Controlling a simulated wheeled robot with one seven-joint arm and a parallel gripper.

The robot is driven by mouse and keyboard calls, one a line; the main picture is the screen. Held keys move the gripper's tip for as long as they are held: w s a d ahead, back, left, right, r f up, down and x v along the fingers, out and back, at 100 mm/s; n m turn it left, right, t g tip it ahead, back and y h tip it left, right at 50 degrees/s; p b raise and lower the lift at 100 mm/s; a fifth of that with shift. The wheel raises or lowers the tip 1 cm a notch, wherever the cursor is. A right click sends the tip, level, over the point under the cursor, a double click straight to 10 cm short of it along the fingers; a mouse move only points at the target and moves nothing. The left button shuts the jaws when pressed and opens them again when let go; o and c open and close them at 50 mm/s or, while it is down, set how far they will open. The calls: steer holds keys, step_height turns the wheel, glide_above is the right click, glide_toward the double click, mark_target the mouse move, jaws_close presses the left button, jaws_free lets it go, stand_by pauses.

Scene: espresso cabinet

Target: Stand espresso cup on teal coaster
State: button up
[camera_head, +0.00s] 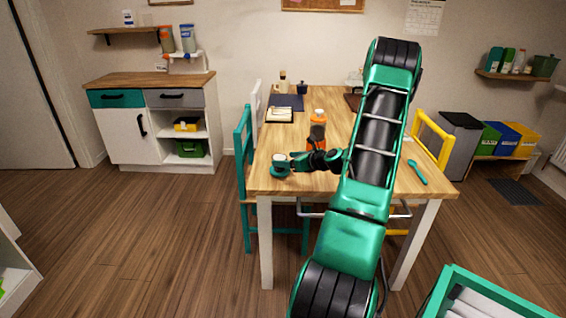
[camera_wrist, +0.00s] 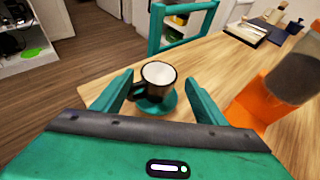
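The espresso cup (camera_head: 280,159) is white inside with a dark outside and handle. It appears upright on the teal coaster (camera_head: 280,173) at the table's front left corner. In the wrist view the cup (camera_wrist: 160,76) sits between my fingertips, with the coaster (camera_wrist: 170,104) showing beneath it. My gripper (camera_head: 291,163) is just right of the cup in the head view. In the wrist view my gripper (camera_wrist: 158,86) has its fingers spread, with a clear gap on the right and the left finger close to the handle. The cup's base is partly hidden.
An orange device with a dark hopper (camera_wrist: 280,90) stands close to my right finger; the head view shows it on the table (camera_head: 317,125) behind my gripper. A teal chair (camera_head: 243,160) is left of the table. A teal spoon (camera_head: 417,171) lies at right.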

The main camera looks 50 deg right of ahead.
steer(key=shift+r, duration=0.1)
steer(key=d+v, duration=0.1)
steer(key=v, duration=1)
steer(key=s+a+r+n+g+y, duration=0.2)
steer(key=a+n+g, duration=0.5)
steer(key=a+n, duration=1.05)
steer(key=s+a+r+n+g, duration=0.3)
steer(key=s+a+n, duration=0.3)
steer(key=s, duration=0.4)
steer(key=s+a+r+n+g, duration=0.3)
steer(key=s+a+r+n, duration=0.1)
steer(key=s+a+n, duration=0.3)
steer(key=s+a, duration=0.2)
steer(key=s, duration=0.1)
steer(key=shift+s+r+h, duration=0.15)
steer(key=shift+s+h, duration=0.1)
steer(key=shift+h, duration=0.05)
